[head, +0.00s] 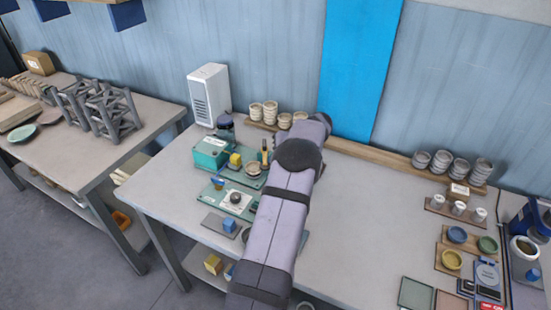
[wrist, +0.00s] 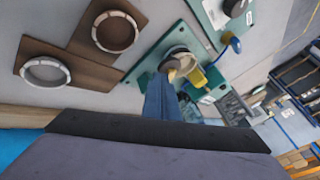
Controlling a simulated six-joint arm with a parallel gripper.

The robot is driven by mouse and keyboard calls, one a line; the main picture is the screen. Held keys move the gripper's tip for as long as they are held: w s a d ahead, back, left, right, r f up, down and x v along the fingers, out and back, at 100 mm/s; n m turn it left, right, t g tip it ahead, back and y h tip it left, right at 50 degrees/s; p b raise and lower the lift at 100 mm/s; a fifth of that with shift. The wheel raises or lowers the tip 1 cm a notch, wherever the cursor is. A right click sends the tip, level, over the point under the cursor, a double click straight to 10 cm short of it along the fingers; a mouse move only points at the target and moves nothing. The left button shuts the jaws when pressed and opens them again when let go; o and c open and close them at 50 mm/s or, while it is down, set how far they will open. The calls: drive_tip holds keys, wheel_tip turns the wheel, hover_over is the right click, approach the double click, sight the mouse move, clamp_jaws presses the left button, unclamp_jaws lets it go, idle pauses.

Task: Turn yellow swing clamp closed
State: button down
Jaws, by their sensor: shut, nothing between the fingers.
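The yellow swing clamp (head: 235,160) stands on a teal fixture at the left of the table, beside a round dish (head: 253,168). In the wrist view the yellow clamp (wrist: 207,79) is just right of the round metal-rimmed dish (wrist: 180,62). My gripper (wrist: 168,80) shows there as narrow blue fingers, shut and empty. Its tips appear at the near edge of the dish, left of the clamp; I cannot tell whether they touch anything. In the head view my arm covers much of this area and I cannot make out the gripper clearly.
A second teal plate (head: 236,200) with a dark knob lies in front. Ringed cups on brown boards (wrist: 88,52) stand close by. A white vented box (head: 209,94) stands behind. Small dishes and trays fill the table's right end; bare tabletop (head: 350,215) lies between.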

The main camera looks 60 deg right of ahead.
sight(264, 161)
drive_tip(key=shift+w+a+f+m+h+b, duration=0.15)
drive_tip(key=shift+w+a+m+h+b, duration=0.7)
drive_tip(key=shift+b, duration=0.8)
drive_tip(key=m+b, duration=0.1)
drive_tip(key=w+m+g+h+b, duration=0.1)
drive_tip(key=shift+w+a+m, duration=0.1)
drive_tip(key=shift+a+m, duration=0.25)
drive_tip(key=shift+a, duration=0.05)
drive_tip(key=shift+w+a+b, duration=0.15)
drive_tip(key=shift+w+b, duration=0.35)
drive_tip(key=shift+b, duration=0.1)
drive_tip(key=shift+r, duration=0.2)
drive_tip(key=shift+s+f+b, duration=0.15)
drive_tip(key=shift+s+b, duration=0.3)
drive_tip(key=s+f+b+v, duration=0.1)
drive_tip(key=b+v, duration=0.3)
drive_tip(key=v, duration=0.7)
drive_tip(key=shift+s+a+r, duration=0.2)
drive_tip(key=shift+s+r, duration=0.05)
drive_tip(key=shift+s, duration=0.35)
